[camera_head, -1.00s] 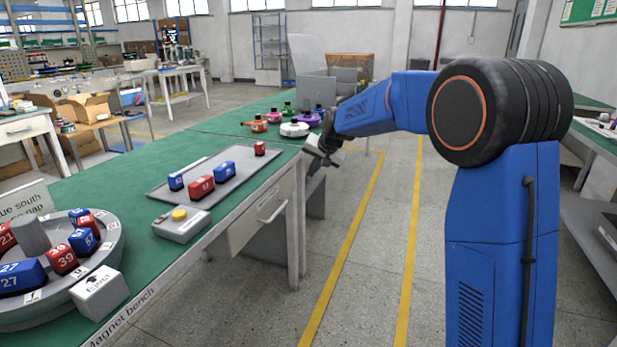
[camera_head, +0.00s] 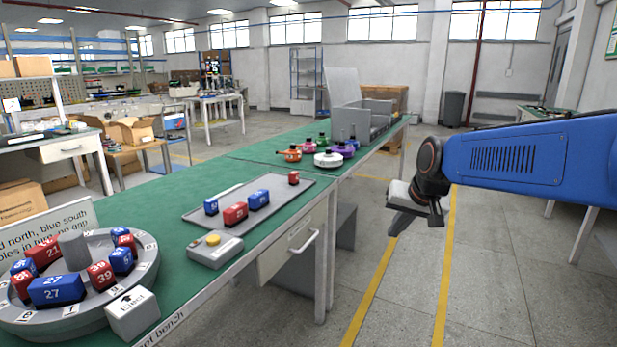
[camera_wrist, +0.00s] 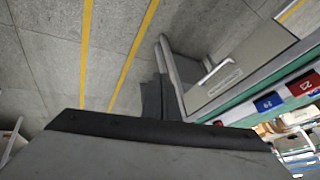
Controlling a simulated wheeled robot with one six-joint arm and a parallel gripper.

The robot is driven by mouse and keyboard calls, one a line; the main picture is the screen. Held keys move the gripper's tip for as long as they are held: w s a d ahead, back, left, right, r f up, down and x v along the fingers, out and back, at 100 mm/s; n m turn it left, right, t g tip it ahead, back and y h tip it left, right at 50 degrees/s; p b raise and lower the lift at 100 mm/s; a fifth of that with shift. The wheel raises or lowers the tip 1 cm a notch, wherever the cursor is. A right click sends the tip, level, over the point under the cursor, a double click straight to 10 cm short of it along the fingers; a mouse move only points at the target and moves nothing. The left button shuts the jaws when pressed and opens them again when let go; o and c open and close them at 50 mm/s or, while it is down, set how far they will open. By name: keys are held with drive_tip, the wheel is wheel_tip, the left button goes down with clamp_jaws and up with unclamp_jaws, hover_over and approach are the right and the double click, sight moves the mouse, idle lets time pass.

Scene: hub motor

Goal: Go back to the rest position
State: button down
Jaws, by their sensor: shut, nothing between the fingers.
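My gripper (camera_head: 416,212) hangs at the end of my blue arm, over the floor aisle to the right of the green magnet bench (camera_head: 190,188). It is shut and empty, and apart from the bench. In the wrist view its dark body fills the lower part, with the narrow fingers (camera_wrist: 160,98) above the floor beside the bench drawer. The rotor ring (camera_head: 150,272) with red and blue magnet blocks stands on the bench at the left. A grey tray (camera_head: 200,222) on the bench holds red and blue blocks.
A box with a yellow button (camera_head: 216,252) sits in front of the tray. The bench drawer (camera_head: 290,250) faces the aisle. The floor with yellow lines (camera_head: 445,270) is clear.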

drive_tip(key=s+d+f, duration=0.2)
drive_tip(key=s+f, duration=0.1)
drive_tip(key=s, duration=0.6)
drive_tip(key=s+d+f+n+h, duration=0.1)
drive_tip(key=s+d+f, duration=0.1)
drive_tip(key=s, duration=0.8)
drive_tip(key=s+d+f+n+g, duration=0.1)
drive_tip(key=s+d+f, duration=0.2)
drive_tip(key=s, duration=0.7)
drive_tip(key=shift+s+f+h, duration=0.25)
drive_tip(key=shift+f+h, duration=0.15)
drive_tip(key=shift+f, duration=0.15)
